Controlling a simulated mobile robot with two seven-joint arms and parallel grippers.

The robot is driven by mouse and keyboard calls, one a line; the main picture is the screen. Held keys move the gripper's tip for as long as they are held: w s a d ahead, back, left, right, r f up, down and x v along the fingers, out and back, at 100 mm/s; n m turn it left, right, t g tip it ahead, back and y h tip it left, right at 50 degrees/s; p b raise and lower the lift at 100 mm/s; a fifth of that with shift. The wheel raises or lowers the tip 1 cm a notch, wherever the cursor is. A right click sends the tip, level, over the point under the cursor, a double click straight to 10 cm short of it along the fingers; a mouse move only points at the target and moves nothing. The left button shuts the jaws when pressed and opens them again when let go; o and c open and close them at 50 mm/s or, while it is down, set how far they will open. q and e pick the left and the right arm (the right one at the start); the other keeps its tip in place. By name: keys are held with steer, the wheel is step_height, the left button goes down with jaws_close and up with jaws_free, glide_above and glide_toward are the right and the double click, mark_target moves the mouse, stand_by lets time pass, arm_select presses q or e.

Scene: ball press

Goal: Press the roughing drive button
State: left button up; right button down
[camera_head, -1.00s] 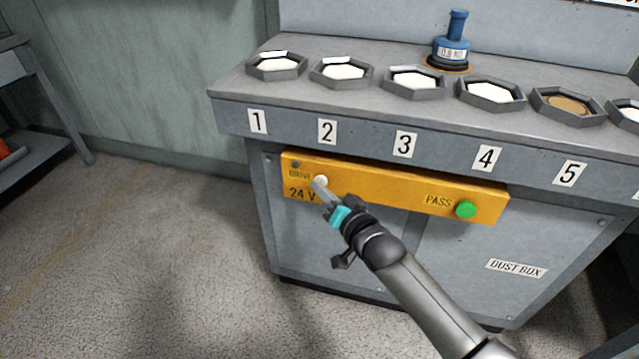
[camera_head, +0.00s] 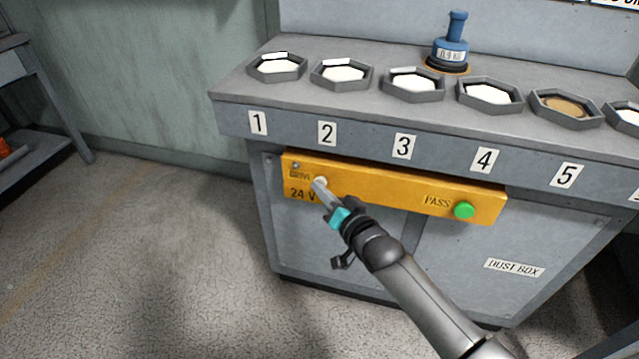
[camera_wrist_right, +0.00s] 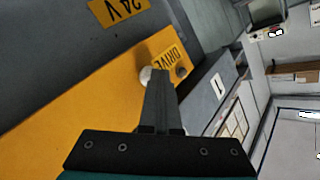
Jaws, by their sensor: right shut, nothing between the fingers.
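The white drive button (camera_head: 321,181) is on the left part of the yellow panel (camera_head: 390,193), beside a DRIVE label. My right gripper (camera_head: 319,184) is shut and empty, with its fingertips at the button. They overlap it in the head view, and I cannot tell whether they touch or press it. In the right wrist view the button (camera_wrist_right: 146,76) shows at the left side of the shut fingertips (camera_wrist_right: 160,73), partly hidden by them. My left gripper is not in view.
A green button (camera_head: 464,211) beside a PASS label is on the panel's right. Open floor (camera_head: 150,250) lies to the left.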

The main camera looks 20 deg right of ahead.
arm_select(q)
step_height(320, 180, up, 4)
steer(key=p, duration=0.3)
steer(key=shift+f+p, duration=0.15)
steer(key=shift+p, duration=0.2)
arm_select(e)
steer(key=s+a, duration=0.3)
steer(key=s, duration=0.2)
steer(key=shift+a, duration=0.2)
